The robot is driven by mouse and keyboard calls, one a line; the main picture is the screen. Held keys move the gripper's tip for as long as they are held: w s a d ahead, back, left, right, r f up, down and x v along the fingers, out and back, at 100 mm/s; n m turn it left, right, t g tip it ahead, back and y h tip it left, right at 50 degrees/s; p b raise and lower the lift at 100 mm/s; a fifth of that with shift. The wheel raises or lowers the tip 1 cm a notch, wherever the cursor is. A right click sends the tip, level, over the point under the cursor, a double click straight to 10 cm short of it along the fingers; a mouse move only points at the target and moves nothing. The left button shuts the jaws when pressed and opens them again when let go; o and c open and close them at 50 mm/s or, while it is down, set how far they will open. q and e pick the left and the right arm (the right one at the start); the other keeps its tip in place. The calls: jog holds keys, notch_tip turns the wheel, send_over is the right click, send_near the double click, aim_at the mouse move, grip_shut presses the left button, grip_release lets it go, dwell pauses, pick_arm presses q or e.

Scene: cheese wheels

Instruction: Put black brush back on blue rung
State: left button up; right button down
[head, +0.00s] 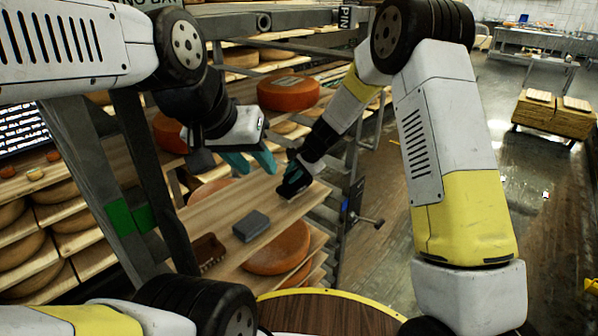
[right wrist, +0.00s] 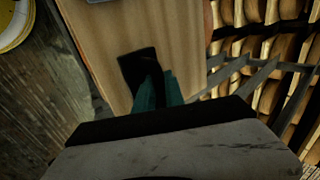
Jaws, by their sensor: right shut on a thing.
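The black brush (head: 291,188) is in my right gripper (head: 299,172), low over the right end of a wooden shelf board. In the right wrist view the dark brush (right wrist: 137,65) shows at the teal fingertips (right wrist: 156,88); I cannot tell whether it touches the board. A small blue patch (head: 345,206) shows on the rack's metal upright, right of the right gripper; I cannot make out a whole blue rung. My left gripper (head: 251,161) hangs above the board, left of the right one, its teal fingers apart and empty.
A grey block (head: 251,226) and a brown brush-like item (head: 208,250) lie on the shelf board (head: 215,211). Cheese wheels (head: 289,93) sit behind and below. Rack posts with green bands (head: 119,217) stand at left. Open floor (head: 388,225) lies to the right.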

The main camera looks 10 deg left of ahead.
jog(key=shift+f, duration=1.05)
jog(key=shift+f, duration=0.1)
jog(key=c, duration=1.4)
grip_release()
jog(key=shift+f, duration=0.1)
